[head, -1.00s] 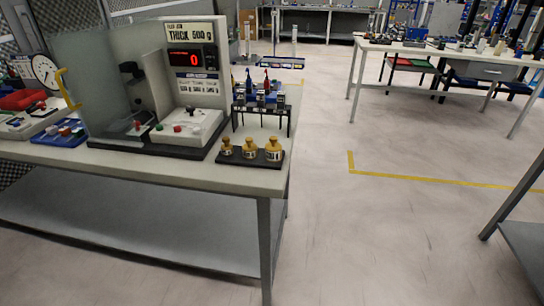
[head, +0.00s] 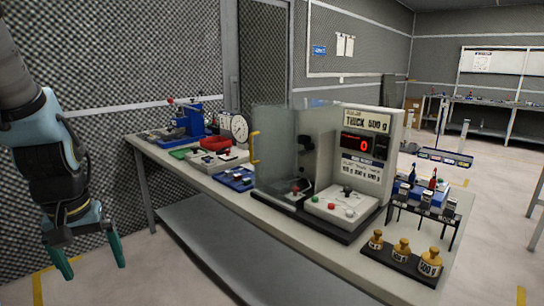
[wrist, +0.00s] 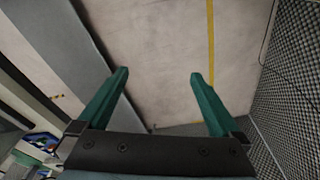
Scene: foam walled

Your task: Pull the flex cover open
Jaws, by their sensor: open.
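The flex tester stands on the bench in the head view, with a display reading 0 and a sign "THICK 500 g". Its clear flex cover (head: 283,148) stands upright at the machine's left side, with a yellow handle (head: 255,149) on its left edge. The cover's exact angle is hard to tell. My gripper (head: 92,262) hangs at the lower left of the head view, left of the bench and well apart from the handle. In the wrist view my gripper (wrist: 160,88) has its two green fingers spread wide, with only floor between them.
A mesh wall (head: 110,60) stands behind. Floor left of the bench is clear.

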